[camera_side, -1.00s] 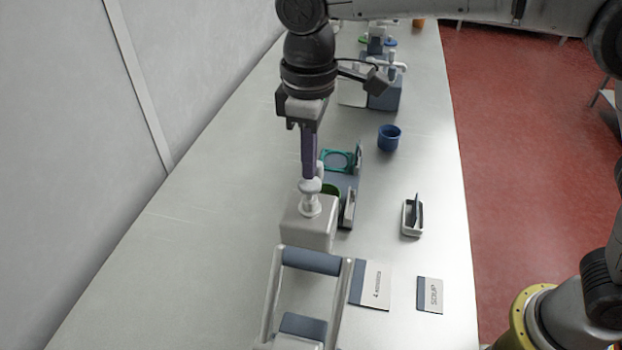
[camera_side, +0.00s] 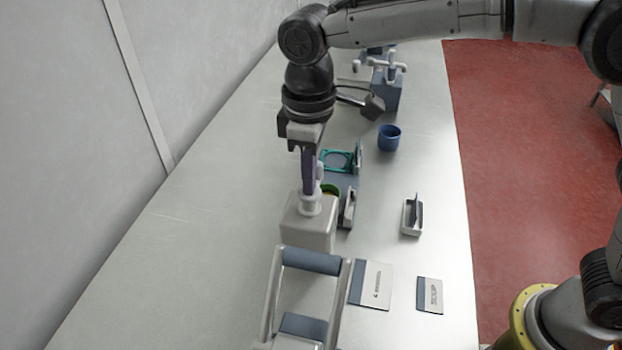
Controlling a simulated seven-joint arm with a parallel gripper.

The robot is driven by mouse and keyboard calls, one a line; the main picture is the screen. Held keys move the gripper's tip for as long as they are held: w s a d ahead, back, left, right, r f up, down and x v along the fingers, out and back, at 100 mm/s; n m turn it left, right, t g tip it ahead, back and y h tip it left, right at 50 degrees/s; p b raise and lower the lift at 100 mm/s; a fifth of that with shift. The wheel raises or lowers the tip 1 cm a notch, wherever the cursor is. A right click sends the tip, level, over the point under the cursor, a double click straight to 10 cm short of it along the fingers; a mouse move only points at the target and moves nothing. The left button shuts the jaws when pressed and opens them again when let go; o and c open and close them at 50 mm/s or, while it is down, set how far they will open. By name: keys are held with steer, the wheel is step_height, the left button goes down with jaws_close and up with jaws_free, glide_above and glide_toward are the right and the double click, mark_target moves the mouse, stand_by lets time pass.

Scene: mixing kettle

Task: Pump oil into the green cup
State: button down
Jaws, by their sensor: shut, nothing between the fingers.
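The white pump dispenser (camera_side: 308,228) stands on the table at the middle of the view, with its pump head (camera_side: 311,203) low on the body. My gripper (camera_side: 309,191) is shut, points straight down, and its fingertips are at the top of the pump head, seemingly touching it. The green cup (camera_side: 330,187) is just behind the dispenser, below its spout, and mostly hidden by it. A yellowish patch shows inside the cup.
A teal ring holder (camera_side: 337,159) is behind the green cup. A blue cup (camera_side: 389,137) and another pump dispenser (camera_side: 386,92) stand farther back. A handled frame (camera_side: 311,262) and two label cards (camera_side: 371,284) are in front. The left table side is clear.

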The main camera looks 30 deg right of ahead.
steer(key=shift+r, duration=1.75)
steer(key=shift+f, duration=0.2)
steer(key=shift+f, duration=1.65)
steer(key=shift+r, duration=1.85)
steer(key=shift+r, duration=0.1)
steer(key=shift+r, duration=2.4)
